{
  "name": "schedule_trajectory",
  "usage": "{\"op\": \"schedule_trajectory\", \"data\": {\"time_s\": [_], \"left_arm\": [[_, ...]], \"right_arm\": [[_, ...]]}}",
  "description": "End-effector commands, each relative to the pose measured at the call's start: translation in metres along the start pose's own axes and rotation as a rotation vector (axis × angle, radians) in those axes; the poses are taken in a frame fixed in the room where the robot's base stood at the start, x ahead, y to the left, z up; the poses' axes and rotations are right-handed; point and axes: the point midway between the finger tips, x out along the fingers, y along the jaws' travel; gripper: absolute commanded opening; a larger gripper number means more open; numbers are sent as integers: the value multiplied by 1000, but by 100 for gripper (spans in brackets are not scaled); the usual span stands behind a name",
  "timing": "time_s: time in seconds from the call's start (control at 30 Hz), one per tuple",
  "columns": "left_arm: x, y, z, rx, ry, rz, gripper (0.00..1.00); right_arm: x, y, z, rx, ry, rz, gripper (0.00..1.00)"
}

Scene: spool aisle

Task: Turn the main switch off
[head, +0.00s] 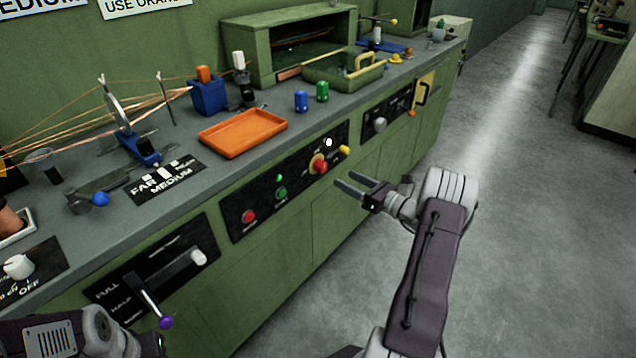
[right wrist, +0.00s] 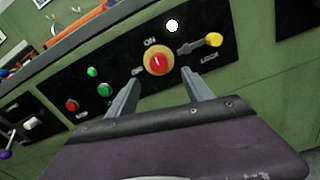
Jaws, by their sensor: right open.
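The main switch is a round red knob on a yellow disc (head: 319,164) in the black front panel; it also shows in the right wrist view (right wrist: 158,61). ON is printed above it, and a partly hidden label is at its left. A pale mark on the knob looks roughly upright, towards ON. My right gripper (head: 345,180) is open and empty, just in front of the panel, below and right of the knob in the head view. In the right wrist view its fingertips (right wrist: 160,76) straddle the knob's lower side, seemingly short of it.
A yellow-ended lever (right wrist: 213,40) marked LOCK is right of the switch, and a bright white lamp (right wrist: 172,25) is above. Green (head: 281,193) and red (head: 249,217) buttons are at the left. An orange tray (head: 243,149) lies on the bench.

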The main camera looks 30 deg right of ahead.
Motion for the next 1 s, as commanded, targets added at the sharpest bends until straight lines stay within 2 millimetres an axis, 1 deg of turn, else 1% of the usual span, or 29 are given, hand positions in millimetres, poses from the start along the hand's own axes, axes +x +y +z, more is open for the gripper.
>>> {"op": "schedule_trajectory", "data": {"time_s": [0.07,0.17,0.4,0.53,0.67,0.9,0.97,1.0], "left_arm": [[-2,0,0,0,1,0,36],[2,0,0,0,1,0,36],[18,0,2,0,0,0,36],[23,0,2,0,0,0,36],[24,0,2,0,0,0,36],[24,0,2,0,0,0,36],[24,0,2,0,0,0,36],[24,0,2,0,0,0,36]], "right_arm": [[1,1,2,-1,1,1,59],[12,2,0,-3,3,4,59],[62,3,-2,-4,3,8,59],[82,2,0,-4,3,6,59],[91,2,1,-2,3,4,59],[92,2,2,-1,3,3,59],[92,2,2,-1,3,3,43],[92,2,2,-2,3,4,31]]}}
